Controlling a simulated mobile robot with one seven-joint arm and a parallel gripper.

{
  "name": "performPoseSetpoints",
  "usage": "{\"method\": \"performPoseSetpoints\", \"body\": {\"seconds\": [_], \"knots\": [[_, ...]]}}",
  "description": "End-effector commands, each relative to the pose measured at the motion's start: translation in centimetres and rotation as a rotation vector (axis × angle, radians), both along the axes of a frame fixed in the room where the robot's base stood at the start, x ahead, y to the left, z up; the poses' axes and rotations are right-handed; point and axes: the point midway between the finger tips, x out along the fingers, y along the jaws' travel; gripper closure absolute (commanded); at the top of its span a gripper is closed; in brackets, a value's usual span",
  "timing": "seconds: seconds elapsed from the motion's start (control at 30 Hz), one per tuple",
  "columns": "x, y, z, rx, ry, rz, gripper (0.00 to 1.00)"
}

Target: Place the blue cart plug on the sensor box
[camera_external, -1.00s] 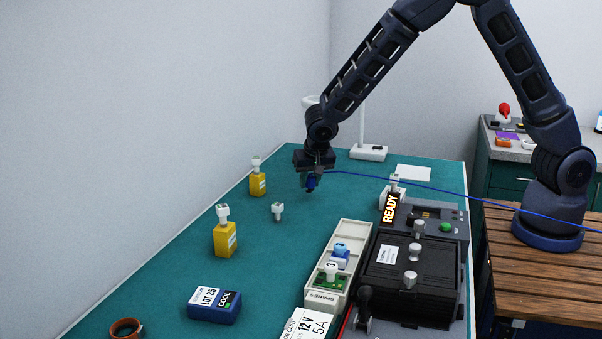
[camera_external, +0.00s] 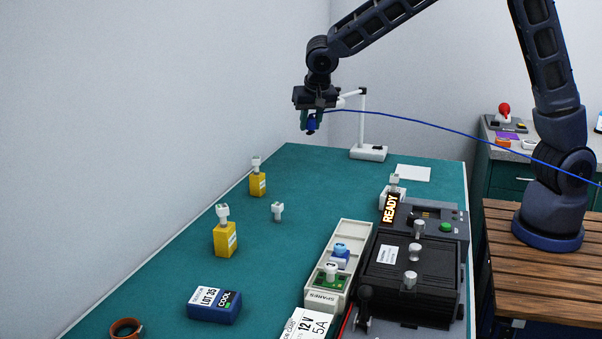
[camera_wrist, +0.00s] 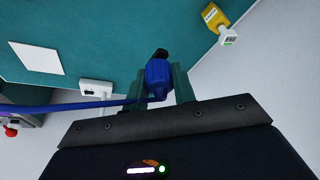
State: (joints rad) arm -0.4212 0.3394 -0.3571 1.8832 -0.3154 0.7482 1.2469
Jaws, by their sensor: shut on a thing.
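My gripper (camera_external: 311,118) is shut on the blue cart plug (camera_external: 312,126), held high above the far end of the green bench. In the wrist view the blue plug (camera_wrist: 157,76) sits between the two green fingers, with a dark tip pointing away. A blue cable (camera_external: 420,122) runs from it to the right, past my arm. A blue box (camera_external: 215,306) with a white label reading "LOT 35" and "COOL" lies on the near left of the bench; it looks like the sensor box. The small print on it is hard to read.
Two yellow blocks with white tops (camera_external: 225,240) and a small white plug (camera_external: 277,210) stand on the left. A white lamp (camera_external: 368,153) stands at the back. A spares tray (camera_external: 325,300) and a black rack with a READY sign (camera_external: 390,208) fill the right.

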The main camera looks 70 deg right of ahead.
Motion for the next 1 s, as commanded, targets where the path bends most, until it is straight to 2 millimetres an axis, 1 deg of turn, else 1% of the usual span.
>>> {"method": "performPoseSetpoints", "body": {"seconds": [0.07, 0.17, 0.27, 0.37, 0.4, 0.57, 0.6, 0.67, 0.7, 0.77, 0.8, 0.97, 1.0], "knots": [[0.2, 0.4, 0.1, 0.0, 0.0, 0.008, 0.96], [0.9, 2.0, 0.2, -0.003, 0.0, 0.037, 0.96], [2.1, 4.8, 0.5, -0.008, 0.0, 0.092, 0.96], [3.5, 8.8, 0.9, -0.012, 0.0, 0.166, 0.96], [4.0, 10.5, 1.1, -0.014, 0.001, 0.196, 0.96], [5.5, 17.4, 1.6, -0.021, 0.001, 0.319, 0.96], [5.8, 19.2, 1.7, -0.021, 0.002, 0.349, 0.96], [6.1, 21.7, 1.9, -0.023, 0.003, 0.394, 0.96], [6.3, 23.5, 2.0, -0.023, 0.003, 0.424, 0.96], [6.4, 26.1, 2.2, -0.024, 0.003, 0.469, 0.96], [6.5, 27.9, 2.4, -0.025, 0.002, 0.497, 0.96], [6.2, 34.9, 2.7, -0.025, 0.004, 0.616, 0.96], [6.1, 36.7, 2.8, -0.025, 0.004, 0.644, 0.96]]}}
